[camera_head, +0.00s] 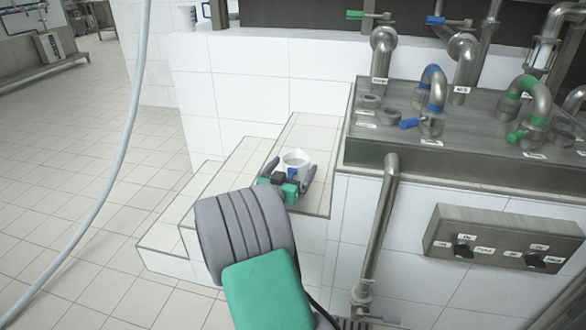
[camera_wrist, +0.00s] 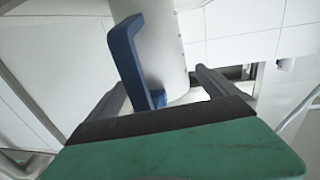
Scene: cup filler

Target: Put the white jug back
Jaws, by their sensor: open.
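The white jug (camera_head: 296,158) is at the top of the tiled steps in the head view, with its round open rim facing up. In the wrist view the white jug (camera_wrist: 178,48) is close in front of my gripper, its blue handle (camera_wrist: 128,62) facing me. My gripper (camera_head: 290,170) is open, with one finger on each side of the jug in the head view. In the wrist view the fingers of my gripper (camera_wrist: 162,85) are apart near the jug. I cannot tell whether they touch it. The jug's base is hidden in the head view.
White tiled steps (camera_head: 210,190) go down to the left. A steel counter (camera_head: 400,150) with pipes and blue and green valves stands right of the jug. A steel control box (camera_head: 500,238) juts from the wall below. A pale hose (camera_head: 137,90) hangs at left. The tiled floor there is clear.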

